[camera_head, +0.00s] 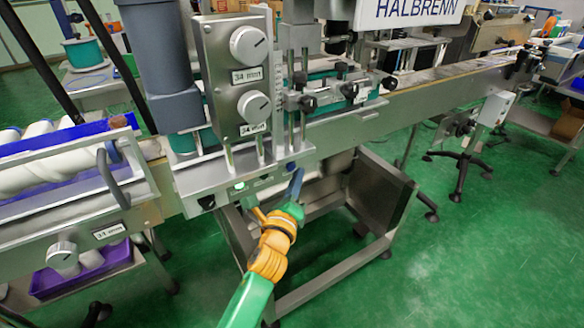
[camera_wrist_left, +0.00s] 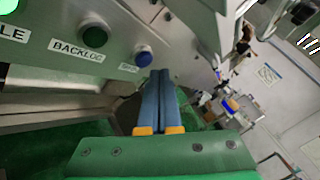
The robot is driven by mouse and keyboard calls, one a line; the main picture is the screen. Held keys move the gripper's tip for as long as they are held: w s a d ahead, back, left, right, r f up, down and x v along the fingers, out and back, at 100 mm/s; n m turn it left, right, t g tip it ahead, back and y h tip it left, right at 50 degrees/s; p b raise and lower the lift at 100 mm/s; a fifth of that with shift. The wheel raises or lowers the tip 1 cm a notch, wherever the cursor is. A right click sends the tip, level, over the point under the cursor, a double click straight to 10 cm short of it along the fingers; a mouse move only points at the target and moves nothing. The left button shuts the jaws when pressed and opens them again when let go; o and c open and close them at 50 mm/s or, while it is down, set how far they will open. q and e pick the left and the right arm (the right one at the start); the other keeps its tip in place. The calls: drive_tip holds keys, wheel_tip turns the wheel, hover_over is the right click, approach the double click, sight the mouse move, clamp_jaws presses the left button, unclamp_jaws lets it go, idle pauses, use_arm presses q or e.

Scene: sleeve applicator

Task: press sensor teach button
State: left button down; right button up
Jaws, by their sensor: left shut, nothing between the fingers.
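A round blue button (camera_wrist_left: 143,56) sits on the grey machine panel in the left wrist view, with a small label beside it that I cannot read surely. In the head view it is a small blue spot (camera_head: 291,167) on the panel's right end. My left gripper (camera_wrist_left: 160,76) is shut and empty, its two blue fingers side by side. The fingertips are just right of and below the blue button in the wrist view. They appear apart from it, though depth is hard to judge. In the head view my left gripper (camera_head: 296,174) points up at the panel. My right gripper is not in view.
Left of the blue button are a dark green lamp (camera_wrist_left: 95,36) labelled BACKLOG and a lit green lamp (camera_wrist_left: 8,6). A grey box with two dials (camera_head: 240,75) stands above the panel. A steel stand (camera_head: 385,195) is below the conveyor. Open green floor (camera_head: 500,240) lies right.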

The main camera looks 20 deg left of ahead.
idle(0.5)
use_arm(q)
drive_tip(key=shift+w+a, duration=0.3)
drive_tip(key=shift+w+a, duration=0.25)
drive_tip(key=shift+a, duration=0.1)
idle(0.6)
drive_tip(key=shift+d, duration=0.1)
drive_tip(key=shift+s+d, duration=0.55)
drive_tip(key=shift+s+d, duration=0.8)
drive_tip(key=shift+d, duration=0.2)
drive_tip(key=shift+s+d, duration=0.75)
drive_tip(key=shift+d, duration=0.25)
